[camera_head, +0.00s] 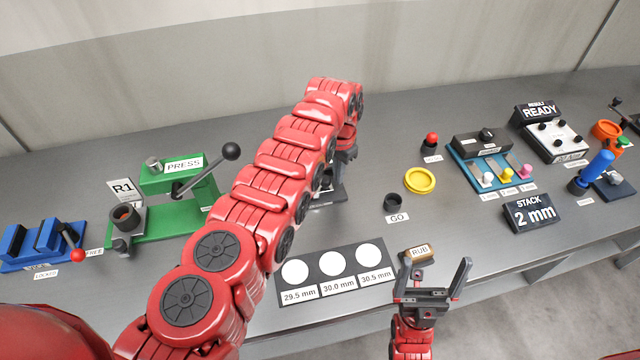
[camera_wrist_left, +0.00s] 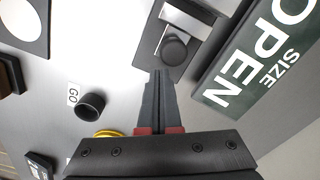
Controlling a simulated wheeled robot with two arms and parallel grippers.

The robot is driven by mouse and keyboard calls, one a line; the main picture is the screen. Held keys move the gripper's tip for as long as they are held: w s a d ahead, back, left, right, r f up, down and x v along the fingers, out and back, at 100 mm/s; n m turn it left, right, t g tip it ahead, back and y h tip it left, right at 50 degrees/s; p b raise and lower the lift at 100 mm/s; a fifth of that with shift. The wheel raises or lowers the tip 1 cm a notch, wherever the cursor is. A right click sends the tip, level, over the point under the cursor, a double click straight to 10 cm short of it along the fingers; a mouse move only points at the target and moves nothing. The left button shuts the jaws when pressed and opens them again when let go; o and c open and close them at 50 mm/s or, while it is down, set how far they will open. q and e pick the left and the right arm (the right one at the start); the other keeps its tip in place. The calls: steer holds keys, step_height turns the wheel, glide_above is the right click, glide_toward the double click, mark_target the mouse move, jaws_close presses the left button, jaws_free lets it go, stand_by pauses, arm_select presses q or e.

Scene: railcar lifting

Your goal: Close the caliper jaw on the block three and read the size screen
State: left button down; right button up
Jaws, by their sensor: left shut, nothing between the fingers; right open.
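My left gripper (camera_wrist_left: 160,76) is shut and empty, its fingertips just short of a round black knob (camera_wrist_left: 175,49) on a light metal slide in the left wrist view. I cannot tell whether they touch. Beside the knob, a green size screen (camera_wrist_left: 268,55) reads "OPEN SIZE". In the head view my left arm hides most of the caliper; only part of its dark base (camera_head: 334,192) shows below the wrist. No block three can be made out. My right gripper (camera_head: 433,266) is open and empty near the bench's front edge.
A card (camera_head: 337,291) with three white circles marked 29.5, 30.0 and 30.5 mm lies in front. A RUB block (camera_head: 418,253) is by my right gripper. A GO cup (camera_head: 393,203) and yellow dish (camera_head: 420,180) stand right of my arm. The green press (camera_head: 170,215) stands left.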

mark_target(322, 185)
arm_select(q)
steer(key=shift+a+r+p, duration=0.1)
steer(key=shift+a+p, duration=0.1)
steer(key=shift+p, duration=0.5)
steer(key=shift+s+a+p, duration=0.3)
steer(key=shift+a+p, duration=0.6)
steer(key=shift+p, duration=1.55)
steer(key=shift+s+a+p, duration=0.2)
steer(key=shift+a+p, duration=0.05)
steer(key=shift+p, duration=0.65)
steer(key=shift+f, duration=0.25)
